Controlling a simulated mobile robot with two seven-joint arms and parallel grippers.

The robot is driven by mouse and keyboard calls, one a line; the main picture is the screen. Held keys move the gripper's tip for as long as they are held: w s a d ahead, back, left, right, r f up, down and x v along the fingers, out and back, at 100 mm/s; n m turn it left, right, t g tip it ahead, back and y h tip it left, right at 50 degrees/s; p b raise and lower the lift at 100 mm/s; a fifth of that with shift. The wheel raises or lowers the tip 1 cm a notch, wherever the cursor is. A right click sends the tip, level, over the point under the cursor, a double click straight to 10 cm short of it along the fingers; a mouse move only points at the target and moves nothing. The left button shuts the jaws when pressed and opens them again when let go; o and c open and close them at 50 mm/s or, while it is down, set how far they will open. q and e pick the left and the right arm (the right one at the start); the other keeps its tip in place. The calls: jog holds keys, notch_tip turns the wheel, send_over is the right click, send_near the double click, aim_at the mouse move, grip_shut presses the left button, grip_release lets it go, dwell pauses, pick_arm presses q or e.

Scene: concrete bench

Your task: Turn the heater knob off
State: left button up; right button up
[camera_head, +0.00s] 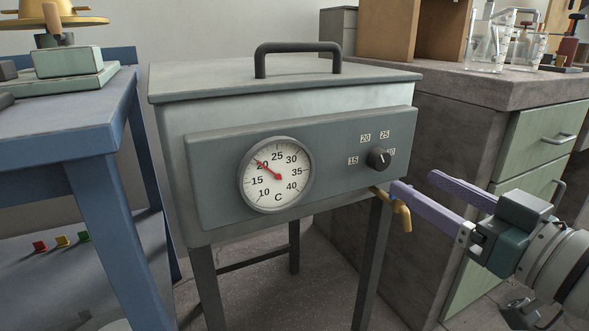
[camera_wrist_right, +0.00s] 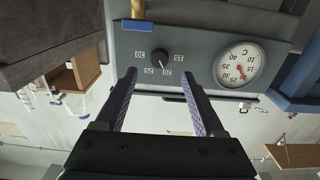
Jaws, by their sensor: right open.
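The heater (camera_head: 285,110) is a grey metal box on dark legs with a black lid handle. Its front panel carries a small black knob (camera_head: 379,159), ringed by labels 15, 20, 25 and 30. The exact knob setting is too small to read. A round dial (camera_head: 277,174) beside it has its red needle near 20. My right gripper (camera_head: 413,184) is open and empty, with its purple fingers apart, below and right of the knob. In the right wrist view, the knob (camera_wrist_right: 157,60) appears inverted, just beyond and between the open fingertips (camera_wrist_right: 158,72). My left gripper is out of view.
A brass spout (camera_head: 402,212) sticks out beneath the panel, close to the right fingers. A blue table (camera_head: 95,135) stands at left. A stone-topped bench (camera_head: 470,88) with green drawers and glassware stands at right.

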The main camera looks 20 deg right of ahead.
aim_at(383, 164)
jog(key=w, duration=0.4)
jog(key=w+b, duration=0.1)
jog(key=w, duration=0.2)
jog(key=shift+a, duration=0.25)
grip_shut()
